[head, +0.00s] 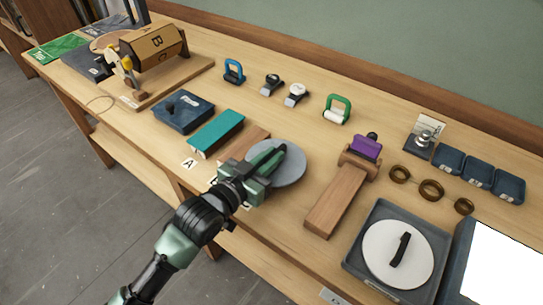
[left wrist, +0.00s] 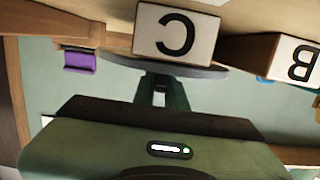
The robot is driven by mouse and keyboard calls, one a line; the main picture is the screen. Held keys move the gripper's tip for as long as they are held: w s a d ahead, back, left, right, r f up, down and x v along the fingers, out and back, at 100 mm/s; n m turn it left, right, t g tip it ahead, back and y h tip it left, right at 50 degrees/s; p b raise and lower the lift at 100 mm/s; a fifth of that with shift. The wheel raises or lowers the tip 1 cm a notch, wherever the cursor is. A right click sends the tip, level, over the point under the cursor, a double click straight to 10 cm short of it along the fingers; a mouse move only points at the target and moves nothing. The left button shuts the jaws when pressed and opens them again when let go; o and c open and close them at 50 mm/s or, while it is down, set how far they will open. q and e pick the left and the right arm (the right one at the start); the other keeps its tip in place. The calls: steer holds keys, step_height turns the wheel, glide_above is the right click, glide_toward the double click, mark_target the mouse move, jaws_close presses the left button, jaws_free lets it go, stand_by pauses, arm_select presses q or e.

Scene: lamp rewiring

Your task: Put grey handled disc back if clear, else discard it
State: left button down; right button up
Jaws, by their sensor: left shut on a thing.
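The grey disc (head: 290,174) is at mid-bench in the head view. My left gripper (head: 268,158) is shut on it; the jaws cover its handle. The disc looks flat, over or on the labelled wooden blocks, and I cannot tell whether it touches them. A white disc (head: 380,254) with a black handle lies in a dark tray (head: 357,265) at the front right. My right gripper is out of view.
A teal-topped block (head: 215,131) and a dark box (head: 183,112) stand left of the disc. A long wooden block with a purple clamp (head: 366,147) stands to the right. Brown rings (head: 431,190) and dark small trays (head: 478,172) lie farther right. A bright white panel (head: 505,270) is front right.

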arm_select(q)
steer(key=shift+f, duration=0.15)
steer(key=c, duration=1.5)
jaws_free()
steer(key=shift+o, duration=0.2)
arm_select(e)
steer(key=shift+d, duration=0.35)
